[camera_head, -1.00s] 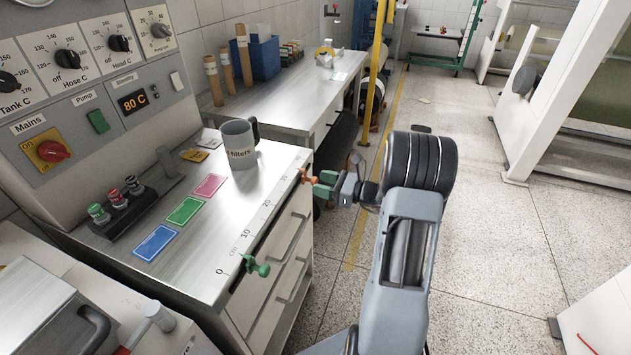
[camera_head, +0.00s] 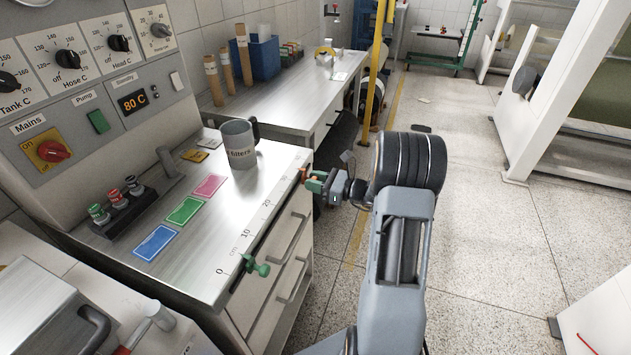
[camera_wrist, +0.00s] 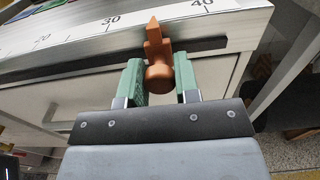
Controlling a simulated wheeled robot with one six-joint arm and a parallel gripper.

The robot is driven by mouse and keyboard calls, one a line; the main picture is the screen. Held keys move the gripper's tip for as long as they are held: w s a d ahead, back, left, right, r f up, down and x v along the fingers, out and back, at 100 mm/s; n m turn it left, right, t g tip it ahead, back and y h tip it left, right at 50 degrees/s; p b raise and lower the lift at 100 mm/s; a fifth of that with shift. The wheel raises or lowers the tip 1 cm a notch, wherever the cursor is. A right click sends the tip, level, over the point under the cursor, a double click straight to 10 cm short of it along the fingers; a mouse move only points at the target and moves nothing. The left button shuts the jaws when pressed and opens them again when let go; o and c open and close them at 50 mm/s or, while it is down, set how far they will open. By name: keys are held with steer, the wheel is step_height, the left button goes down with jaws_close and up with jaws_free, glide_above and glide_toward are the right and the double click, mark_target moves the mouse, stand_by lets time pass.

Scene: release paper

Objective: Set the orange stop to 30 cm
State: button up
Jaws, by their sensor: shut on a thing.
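The orange stop (camera_wrist: 158,65) sits on the slotted rail at the bench's front edge, its pointer upward. In the wrist view the pointer stands between the 30 mark (camera_wrist: 112,21) and the 40 mark (camera_wrist: 202,4), roughly midway. My gripper (camera_wrist: 160,80) is shut on the stop's round knob, with a green finger on each side. In the head view the orange stop (camera_head: 303,175) is at the far end of the scale, partly hidden by my gripper (camera_head: 316,183). The centimetre scale (camera_head: 246,233) runs along the edge from 0.
A green stop (camera_head: 256,266) sits on the same rail near 0. A grey mug (camera_head: 238,148) and coloured cards (camera_head: 186,210) lie on the bench top, back from the rail. Drawer handles (camera_head: 293,281) stick out below.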

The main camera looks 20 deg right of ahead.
jaws_close()
steer(key=shift+s+a, duration=1.75)
steer(key=shift+a, duration=0.05)
steer(key=o, duration=0.7)
jaws_free()
steer(key=shift+c, duration=0.2)
steer(key=v, duration=1.4)
